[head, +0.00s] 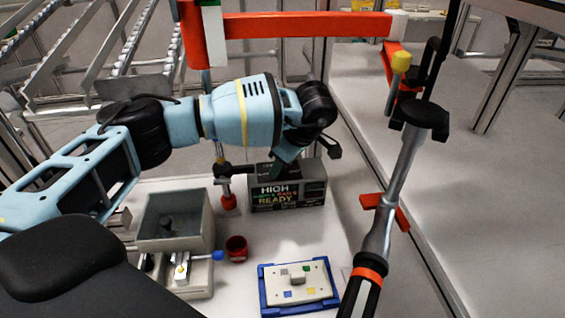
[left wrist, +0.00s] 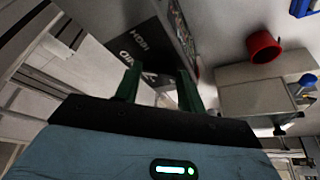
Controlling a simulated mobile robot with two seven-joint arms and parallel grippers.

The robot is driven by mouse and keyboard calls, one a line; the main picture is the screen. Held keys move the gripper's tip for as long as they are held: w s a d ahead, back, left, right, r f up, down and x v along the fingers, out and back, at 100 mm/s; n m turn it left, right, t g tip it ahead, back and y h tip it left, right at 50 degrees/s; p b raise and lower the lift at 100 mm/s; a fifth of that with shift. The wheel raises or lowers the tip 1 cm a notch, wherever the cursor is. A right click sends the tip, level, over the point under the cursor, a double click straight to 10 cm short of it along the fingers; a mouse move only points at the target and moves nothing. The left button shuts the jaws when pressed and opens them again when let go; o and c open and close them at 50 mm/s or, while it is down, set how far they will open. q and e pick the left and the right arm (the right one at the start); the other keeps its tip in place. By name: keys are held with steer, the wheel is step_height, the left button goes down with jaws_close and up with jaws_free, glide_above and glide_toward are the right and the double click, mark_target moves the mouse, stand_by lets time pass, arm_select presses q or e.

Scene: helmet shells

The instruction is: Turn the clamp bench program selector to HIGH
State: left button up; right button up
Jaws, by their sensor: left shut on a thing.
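The clamp bench control box (head: 288,193) is a grey box with a dark front display reading HIGH in large white letters and READY below. My left gripper (head: 284,160) is at the top of this box, pointing down. In the left wrist view my left gripper (left wrist: 158,88) has its two green fingers a little apart, over the dark lettered panel (left wrist: 138,42). It is shut on the program selector, which is mostly hidden by the fingers and gripper body. The selector's own pointing direction cannot be made out. My right gripper is not in view.
A blue-framed plate (head: 298,284) lies in front. The white bench top is clear between cup and plate.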

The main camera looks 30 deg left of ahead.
arm_select(q)
steer(key=m, duration=0.1)
steer(key=m+t+p, duration=0.1)
steer(key=shift+s+r+m, duration=0.15)
steer(key=shift+r+m, duration=0.05)
steer(key=shift+m, duration=0.1)
steer(key=shift+f+m, duration=0.2)
steer(key=shift+m, duration=0.4)
steer(key=shift+h, duration=0.3)
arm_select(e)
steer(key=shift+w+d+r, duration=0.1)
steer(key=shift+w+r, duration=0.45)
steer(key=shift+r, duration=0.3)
arm_select(q)
steer(key=o, duration=1)
steer(key=v, duration=0.8)
steer(key=shift+s+f, duration=0.1)
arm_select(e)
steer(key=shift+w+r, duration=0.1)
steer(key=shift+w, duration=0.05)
arm_select(q)
steer(key=shift+f, duration=0.1)
